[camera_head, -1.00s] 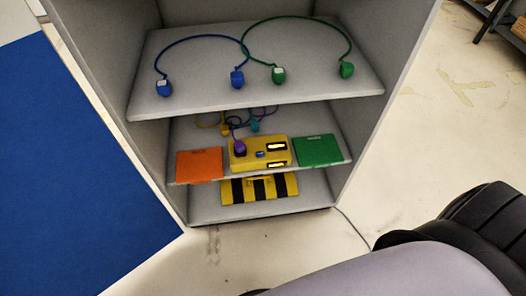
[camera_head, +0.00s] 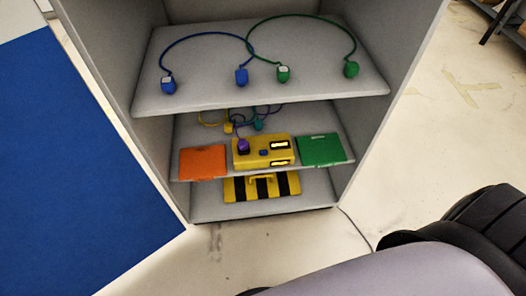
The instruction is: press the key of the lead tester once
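The lead tester (camera_head: 278,154) is a yellow box on the middle shelf of a grey cabinet. It has a small blue key (camera_head: 263,153) on its top and two lit displays on its right part. A purple plug (camera_head: 243,146) sits at the tester's left end; I cannot tell how deep it is seated. Its purple lead runs back behind the tester and is partly hidden under the top shelf. Neither of my grippers is in view, and nothing touches the key.
An orange folder (camera_head: 203,162) and a green folder (camera_head: 321,150) flank the tester. Yellow and teal plugs lie behind it. Blue (camera_head: 168,85) and green (camera_head: 351,69) leads lie on the top shelf (camera_head: 205,95). A striped yellow-black case (camera_head: 288,184) is on the bottom shelf.

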